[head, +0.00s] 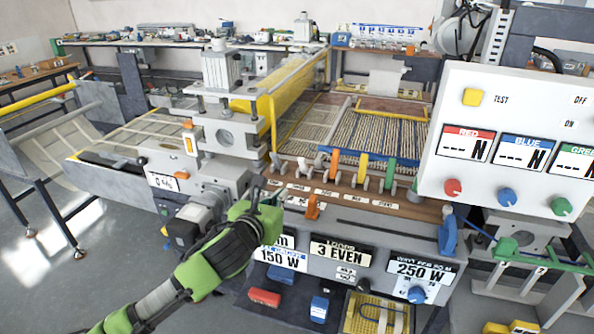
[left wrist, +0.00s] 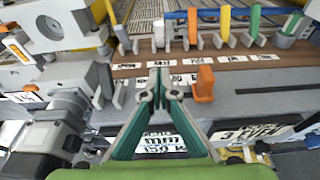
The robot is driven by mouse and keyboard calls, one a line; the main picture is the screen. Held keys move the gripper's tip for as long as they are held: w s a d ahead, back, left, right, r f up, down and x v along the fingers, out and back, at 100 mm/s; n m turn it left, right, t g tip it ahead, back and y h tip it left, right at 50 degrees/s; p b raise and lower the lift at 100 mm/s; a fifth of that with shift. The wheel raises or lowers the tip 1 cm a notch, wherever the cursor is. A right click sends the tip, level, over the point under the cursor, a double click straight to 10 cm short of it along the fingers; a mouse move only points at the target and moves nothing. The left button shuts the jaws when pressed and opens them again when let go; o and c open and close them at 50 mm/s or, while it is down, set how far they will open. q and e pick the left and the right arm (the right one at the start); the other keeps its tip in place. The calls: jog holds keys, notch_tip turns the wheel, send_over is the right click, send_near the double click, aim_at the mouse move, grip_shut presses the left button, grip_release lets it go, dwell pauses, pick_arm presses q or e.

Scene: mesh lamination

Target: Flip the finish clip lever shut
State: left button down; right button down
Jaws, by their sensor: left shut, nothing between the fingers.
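A row of clip levers stands along the brown strip at the front of the machine. They include a white one (head: 302,166), an orange one (head: 333,165), a yellow one (head: 362,168) and a green one (head: 389,175), all roughly upright. A separate orange lever (head: 313,207) sits lower at the front edge; it also shows in the left wrist view (left wrist: 205,83). I cannot tell which is the finish clip lever, as the small labels are unreadable. My left gripper (head: 263,197) is shut and empty, left of the lower orange lever. Its fingertips meet in the left wrist view (left wrist: 160,82).
A control box (head: 510,120) with coloured knobs stands at the right. A blue handle (head: 448,232) sticks out at the front right. A grey motor block (left wrist: 70,105) lies left of my fingers. A yellow tray (head: 377,312) is below the front panel.

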pick_arm(q)
jog(key=shift+a, duration=0.1)
jog(key=shift+w+d+f, duration=0.1)
jog(key=shift+w+d, duration=0.1)
jog(key=shift+w, duration=0.4)
jog(key=p, duration=0.2)
send_near(302, 166)
jog(key=f, duration=0.1)
jog(key=w+f, duration=0.1)
jog(key=f, duration=0.1)
jog(key=shift+w+d+f, duration=0.1)
jog(key=shift+w+d, duration=0.05)
jog(key=shift+w, duration=0.1)
jog(key=w, duration=0.1)
jog(key=w+d+r+p, duration=0.1)
jog(key=shift+w+r, duration=0.1)
jog(key=shift+w, duration=0.25)
jog(key=shift+w+d+r, duration=0.1)
jog(key=shift+w+r, duration=0.15)
jog(key=shift+w, duration=0.3)
jog(key=shift+d, duration=0.15)
